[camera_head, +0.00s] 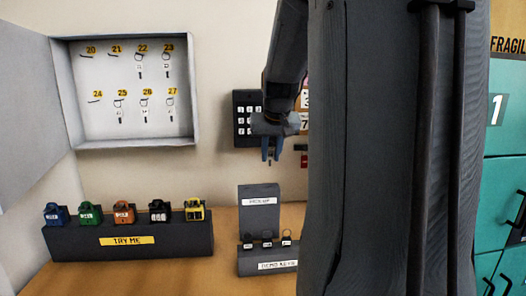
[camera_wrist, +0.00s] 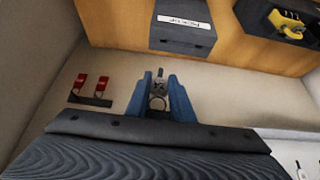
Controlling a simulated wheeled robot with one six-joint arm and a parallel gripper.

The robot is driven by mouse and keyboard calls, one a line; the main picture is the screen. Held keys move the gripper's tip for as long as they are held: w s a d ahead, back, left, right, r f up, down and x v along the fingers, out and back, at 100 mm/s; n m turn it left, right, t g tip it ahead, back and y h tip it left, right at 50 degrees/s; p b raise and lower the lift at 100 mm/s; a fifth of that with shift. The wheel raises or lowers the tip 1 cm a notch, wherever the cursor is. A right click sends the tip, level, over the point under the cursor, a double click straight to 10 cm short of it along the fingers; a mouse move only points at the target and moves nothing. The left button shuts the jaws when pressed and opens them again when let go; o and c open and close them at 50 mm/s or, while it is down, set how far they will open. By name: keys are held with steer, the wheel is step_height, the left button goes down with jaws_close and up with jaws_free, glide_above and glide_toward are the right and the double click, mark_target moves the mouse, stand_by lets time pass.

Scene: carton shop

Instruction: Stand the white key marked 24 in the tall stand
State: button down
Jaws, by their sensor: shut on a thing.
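The key cabinet (camera_head: 190,130) hangs open on the wall at left. Its hooks 20, 21 and 24 (camera_head: 97,100) are bare. My gripper (camera_head: 271,157) has its blue fingers shut on a small key with a ring, above the tall stand. The key (camera_wrist: 158,84) shows between the fingers in the wrist view, but its number is too small to read. The tall stand (camera_head: 258,221) is a dark grey block with a white label that seems to read PICK UP. It also shows ahead of the fingers in the wrist view (camera_wrist: 183,43), apart from the key.
A low block (camera_head: 246,269) labelled DEMO KEYS holds three dark-headed keys before the tall stand. A long dark block (camera_head: 80,246) labelled TRY ME carries several coloured padlocks at left. A dark keypad (camera_head: 242,108) is on the wall behind my gripper. Teal lockers (camera_head: 505,140) stand at right.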

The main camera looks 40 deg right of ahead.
steer(key=shift+f+b, duration=2.1)
steer(key=shift+f, duration=0.65)
steer(key=shift+s+a+f, duration=0.1)
steer(key=shift+s+f, duration=0.05)
steer(key=shift+s, duration=0.05)
steer(key=shift+f, duration=1.35)
stand_by(1.0)
